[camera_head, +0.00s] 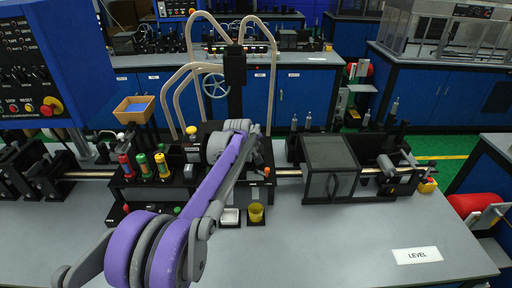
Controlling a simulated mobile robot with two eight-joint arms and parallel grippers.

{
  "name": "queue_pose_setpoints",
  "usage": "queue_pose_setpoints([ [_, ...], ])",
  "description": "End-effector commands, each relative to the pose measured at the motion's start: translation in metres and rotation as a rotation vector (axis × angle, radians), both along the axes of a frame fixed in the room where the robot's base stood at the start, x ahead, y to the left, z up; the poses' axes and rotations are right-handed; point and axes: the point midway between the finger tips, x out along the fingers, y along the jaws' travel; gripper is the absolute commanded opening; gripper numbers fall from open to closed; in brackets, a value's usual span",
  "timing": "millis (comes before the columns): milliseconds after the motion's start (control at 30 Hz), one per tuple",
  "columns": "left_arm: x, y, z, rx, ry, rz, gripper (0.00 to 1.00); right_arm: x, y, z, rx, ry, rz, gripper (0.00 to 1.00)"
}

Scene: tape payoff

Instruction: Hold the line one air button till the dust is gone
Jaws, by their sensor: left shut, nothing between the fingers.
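My left arm comes in from the lower left, and its wrist reaches over the black station in the middle of the bench. My left gripper (262,170) is small in view, shut and empty, close above the black station (180,190). Its fingertips are partly lost against the dark parts. I cannot tell which control is the line one air button, and no dust is clear at this size. A yellow dome-shaped knob (191,130) stands at the back of the station, left of the wrist. My right gripper is out of view.
Red, yellow and green topped spools (143,167) stand left of my arm. A clear-sided black box (330,168) sits to the right. A white cup (230,217) and a yellow cup (255,213) stand in front. The right front bench is clear around the LEVEL label (416,255).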

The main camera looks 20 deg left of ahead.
Motion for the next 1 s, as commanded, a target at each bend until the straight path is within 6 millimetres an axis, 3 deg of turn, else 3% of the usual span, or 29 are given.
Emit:
queue_pose_setpoints([
  [767,0.0,0.0,0.0,0.0,0.0,0.0,0.0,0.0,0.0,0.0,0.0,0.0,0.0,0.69],
  [1000,0.0,0.0,0.012,0.0,0.0,0.0,0.0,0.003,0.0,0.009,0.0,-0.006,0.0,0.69],
])
